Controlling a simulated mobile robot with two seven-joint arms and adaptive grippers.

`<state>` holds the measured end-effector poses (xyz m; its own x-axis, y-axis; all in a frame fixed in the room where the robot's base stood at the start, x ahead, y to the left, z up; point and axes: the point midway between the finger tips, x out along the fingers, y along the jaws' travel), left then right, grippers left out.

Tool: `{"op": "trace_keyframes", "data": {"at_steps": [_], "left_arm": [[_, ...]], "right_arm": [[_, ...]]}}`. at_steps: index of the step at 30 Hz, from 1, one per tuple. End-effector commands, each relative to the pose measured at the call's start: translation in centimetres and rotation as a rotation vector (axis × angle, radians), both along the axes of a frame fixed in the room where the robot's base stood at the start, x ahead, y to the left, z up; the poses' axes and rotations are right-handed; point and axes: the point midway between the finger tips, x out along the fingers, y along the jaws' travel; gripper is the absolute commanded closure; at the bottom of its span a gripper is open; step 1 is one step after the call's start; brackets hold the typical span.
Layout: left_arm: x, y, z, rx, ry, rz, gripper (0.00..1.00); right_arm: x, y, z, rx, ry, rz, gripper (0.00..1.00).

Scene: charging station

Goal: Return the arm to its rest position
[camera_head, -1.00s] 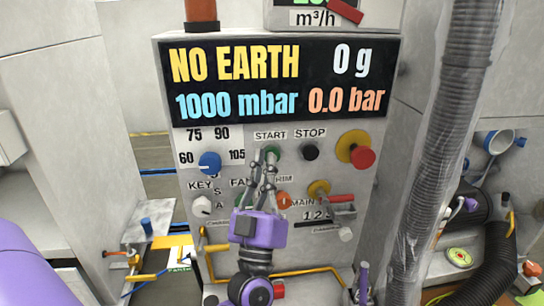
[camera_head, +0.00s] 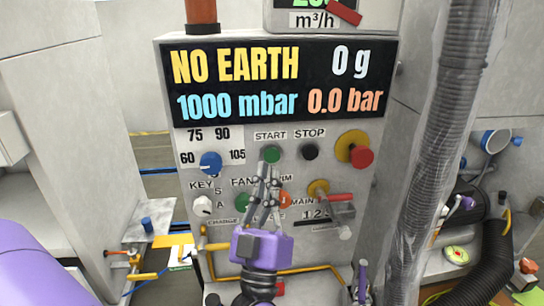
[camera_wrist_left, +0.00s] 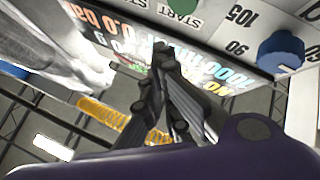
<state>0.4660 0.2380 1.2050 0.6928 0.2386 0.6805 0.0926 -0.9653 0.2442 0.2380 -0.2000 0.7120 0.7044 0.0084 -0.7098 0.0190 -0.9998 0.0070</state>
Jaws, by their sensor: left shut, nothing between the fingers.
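My left gripper (camera_head: 264,182) is purple with grey fingers and stands upright in front of the control panel (camera_head: 230,190). Its fingers are shut with nothing between them. The fingertips are a little below the green START button (camera_head: 271,154) and cover part of the panel's lower labels. In the left wrist view the shut fingers (camera_wrist_left: 160,60) point toward the panel, with the START label and blue knob (camera_wrist_left: 281,51) beyond them. My right gripper is not clearly in view.
The display (camera_head: 285,80) reads NO EARTH, 0 g, 1000 mbar and 0.0 bar. A red and yellow knob (camera_head: 361,156) and a red-handled switch (camera_head: 338,198) stick out at the right. A ribbed hose (camera_head: 452,130) hangs further right. A yellow pipe (camera_head: 310,269) runs below.

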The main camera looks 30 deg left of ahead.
Motion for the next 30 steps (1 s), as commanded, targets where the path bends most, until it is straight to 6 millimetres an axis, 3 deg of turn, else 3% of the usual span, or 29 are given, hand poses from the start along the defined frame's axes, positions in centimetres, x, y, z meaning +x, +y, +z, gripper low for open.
{"op": "trace_keyframes", "data": {"at_steps": [15,17,20,23,26,30], "left_arm": [[0.0,0.0,0.0,0.000,0.000,0.000,1.00],[1.0,-1.2,-0.7,-0.006,0.035,-0.075,1.00],[3.4,-4.6,-4.7,0.054,0.191,-0.202,1.00],[4.1,-6.8,-11.8,0.099,0.409,-0.287,1.00],[3.1,-7.8,-19.3,0.126,0.626,-0.332,1.00],[-0.7,-7.9,-29.4,0.140,0.917,-0.356,1.00]], "right_arm": [[-0.3,-0.2,-0.2,-0.004,0.010,0.011,1.00],[-1.1,0.1,-0.9,0.000,0.031,0.017,1.00],[-1.9,0.2,-1.6,0.001,0.052,0.020,1.00],[-2.3,0.2,-1.7,0.000,0.057,0.018,1.00],[-2.3,0.1,-1.5,0.000,0.055,0.017,1.00],[-2.0,0.2,-1.2,0.002,0.049,0.015,1.00]]}}
